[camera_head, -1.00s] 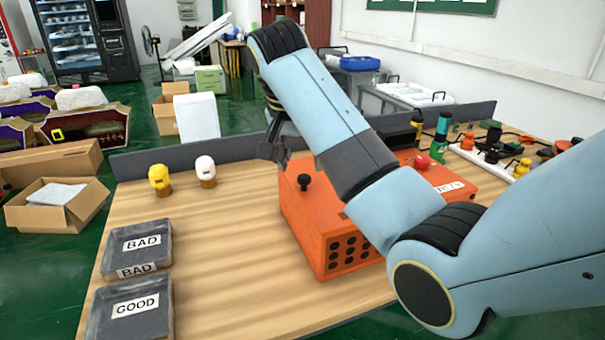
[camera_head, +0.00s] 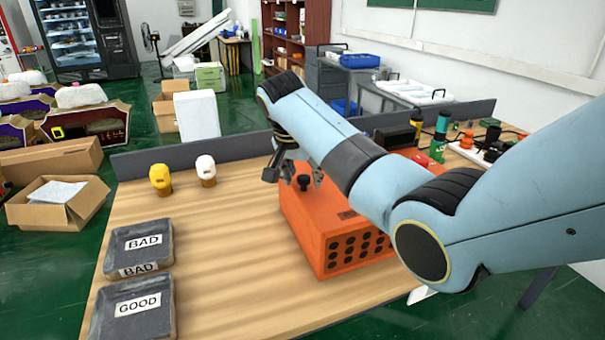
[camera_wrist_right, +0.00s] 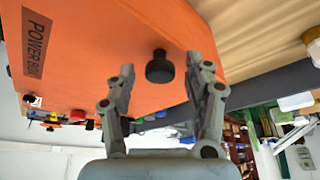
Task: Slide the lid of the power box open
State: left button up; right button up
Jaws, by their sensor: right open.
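The orange power box (camera_head: 330,219) stands on the wooden table, with dark round holes in its front side. A black knob (camera_head: 303,183) sticks up from its lid near the left end. My right gripper (camera_head: 293,177) is low over the lid, its fingers apart on either side of the knob. In the right wrist view the knob (camera_wrist_right: 159,68) lies between the two open fingertips (camera_wrist_right: 160,65), with a gap on each side. The lid (camera_wrist_right: 100,50) carries a "POWER BOX" label. The lid looks closed. My arm hides the box's right part. My left gripper is out of view.
Two dark trays, BAD (camera_head: 138,249) and GOOD (camera_head: 133,308), lie at the table's left. Yellow (camera_head: 160,180) and white (camera_head: 206,171) capped items stand behind them. A grey panel (camera_head: 190,155) runs along the back edge. The wood left of the box is clear.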

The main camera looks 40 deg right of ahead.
grip_shut()
dwell(0.3)
